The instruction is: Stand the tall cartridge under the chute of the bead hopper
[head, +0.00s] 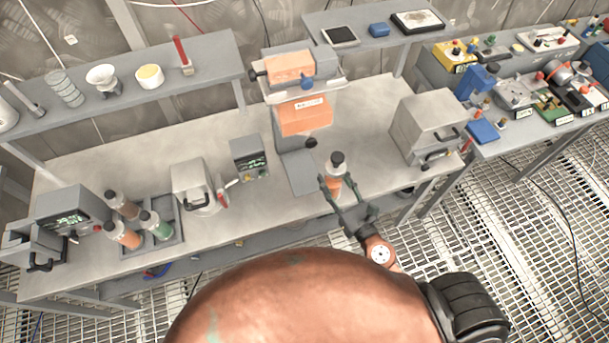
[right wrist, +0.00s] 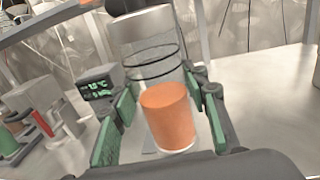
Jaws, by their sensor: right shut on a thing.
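The tall cartridge (head: 334,184) has a dark grey cap, a clear upper part and an orange fill low down. My right gripper (head: 344,192) is shut around it. In the right wrist view the cartridge (right wrist: 170,117) sits between the green finger pads, with dark rings and a grey cap above the orange part. It looks upright or nearly so; I cannot tell if its foot touches anything. The bead hopper (head: 305,115), with orange panels, stands behind and to the left, above a grey base plate (head: 302,176). The cartridge is just right of that plate. My left gripper is out of view.
A tray (head: 177,240) with several cartridges stands at the left of the bench. A small display box (head: 249,158) and a grey machine (head: 198,187) are left of the hopper. A grey boxy machine (head: 430,125) stands to the right. Bench between hopper and that machine is clear.

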